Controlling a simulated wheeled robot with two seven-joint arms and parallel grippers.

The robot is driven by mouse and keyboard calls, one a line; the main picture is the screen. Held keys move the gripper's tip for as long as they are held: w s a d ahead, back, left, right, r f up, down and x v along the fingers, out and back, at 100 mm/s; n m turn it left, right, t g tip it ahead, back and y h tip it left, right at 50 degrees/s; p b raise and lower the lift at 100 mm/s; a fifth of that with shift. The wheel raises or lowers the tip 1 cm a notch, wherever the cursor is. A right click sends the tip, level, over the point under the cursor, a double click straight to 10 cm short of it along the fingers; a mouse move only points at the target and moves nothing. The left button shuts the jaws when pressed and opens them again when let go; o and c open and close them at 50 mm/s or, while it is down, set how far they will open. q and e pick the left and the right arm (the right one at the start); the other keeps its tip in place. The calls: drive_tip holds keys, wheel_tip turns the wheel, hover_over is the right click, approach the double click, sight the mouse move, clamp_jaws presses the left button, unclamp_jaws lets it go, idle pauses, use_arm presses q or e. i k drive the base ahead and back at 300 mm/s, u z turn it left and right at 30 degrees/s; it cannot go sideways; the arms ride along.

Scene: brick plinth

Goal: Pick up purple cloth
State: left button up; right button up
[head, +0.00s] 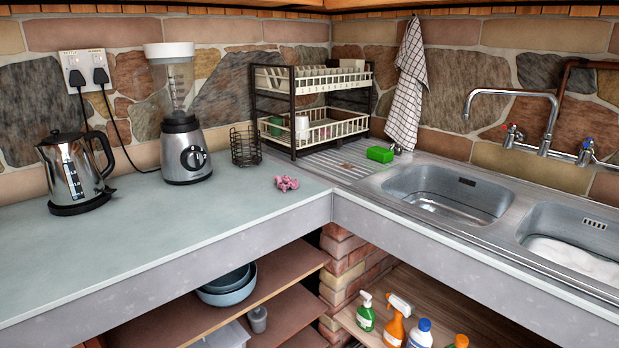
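A small crumpled pinkish-purple cloth (286,183) lies on the pale worktop (180,230), near the inner corner where the counter meets the sink unit. It sits a little back from the counter's front edge, with bare worktop around it. Neither of my grippers shows in the head view.
A kettle (75,170), a blender (183,130) and a wire basket (245,146) stand along the back wall, left of and behind the cloth. A dish rack (312,105), a green sponge (380,154) and a steel sink (450,192) are to the right. The front worktop is clear.

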sight(284, 183)
drive_tip(key=z, duration=1.35)
drive_tip(key=i, duration=0.9)
drive_tip(key=u, duration=2.35)
